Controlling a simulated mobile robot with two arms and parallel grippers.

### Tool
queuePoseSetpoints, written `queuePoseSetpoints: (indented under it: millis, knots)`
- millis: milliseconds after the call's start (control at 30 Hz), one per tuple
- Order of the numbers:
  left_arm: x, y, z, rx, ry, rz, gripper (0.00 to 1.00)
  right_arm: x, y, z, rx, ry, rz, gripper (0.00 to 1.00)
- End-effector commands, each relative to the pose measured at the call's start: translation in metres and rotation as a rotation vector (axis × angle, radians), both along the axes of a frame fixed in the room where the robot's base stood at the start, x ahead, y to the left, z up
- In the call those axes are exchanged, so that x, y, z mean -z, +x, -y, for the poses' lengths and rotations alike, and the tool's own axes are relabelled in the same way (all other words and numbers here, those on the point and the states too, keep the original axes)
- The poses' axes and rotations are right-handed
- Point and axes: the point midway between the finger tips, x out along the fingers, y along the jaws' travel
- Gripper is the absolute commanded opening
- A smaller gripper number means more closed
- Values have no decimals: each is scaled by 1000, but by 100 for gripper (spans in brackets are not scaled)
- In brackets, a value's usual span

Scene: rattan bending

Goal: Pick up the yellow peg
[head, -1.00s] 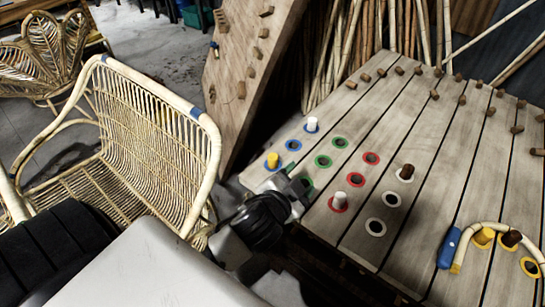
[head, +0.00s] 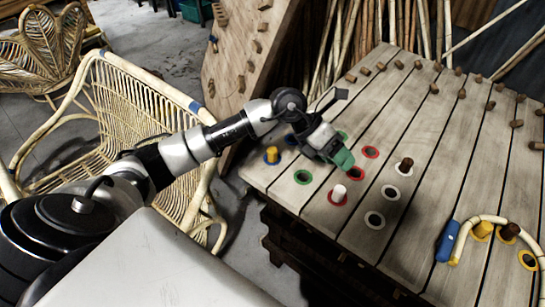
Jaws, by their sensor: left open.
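A yellow peg (head: 272,155) stands upright in a blue-ringed hole at the left edge of the slatted table. Another yellow peg (head: 484,229) stands at the lower right, beside the bent rattan. My left gripper (head: 340,151) is open over the table, to the right of the left-hand yellow peg and apart from it. It covers part of the coloured holes. My right gripper is not in view.
The slatted table (head: 430,165) holds a white peg (head: 339,193) in a red ring and a brown peg (head: 405,166). A bent rattan pole (head: 495,219) and blue handle (head: 447,241) lie at lower right. A rattan chair (head: 125,110) stands left.

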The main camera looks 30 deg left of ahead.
Motion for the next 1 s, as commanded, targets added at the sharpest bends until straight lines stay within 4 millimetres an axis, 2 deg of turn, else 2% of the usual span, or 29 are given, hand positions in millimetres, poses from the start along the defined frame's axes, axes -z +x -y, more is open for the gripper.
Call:
queuePoseSetpoints:
  millis: [33,200,300,400,533,733,1000]
  knots:
    - [3,9,-28,1,145,-9,61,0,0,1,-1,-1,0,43]
    - [1,20,-118,-39,563,-106,61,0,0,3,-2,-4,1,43]
    - [-8,20,-155,-75,714,-161,61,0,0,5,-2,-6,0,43]
    - [-14,19,-176,-99,797,-197,61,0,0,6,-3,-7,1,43]
    - [-5,18,-183,-108,828,-216,61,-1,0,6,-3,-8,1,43]
    - [27,17,-182,-108,825,-216,61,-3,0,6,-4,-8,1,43]
    - [50,16,-181,-105,822,-215,61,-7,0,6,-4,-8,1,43]
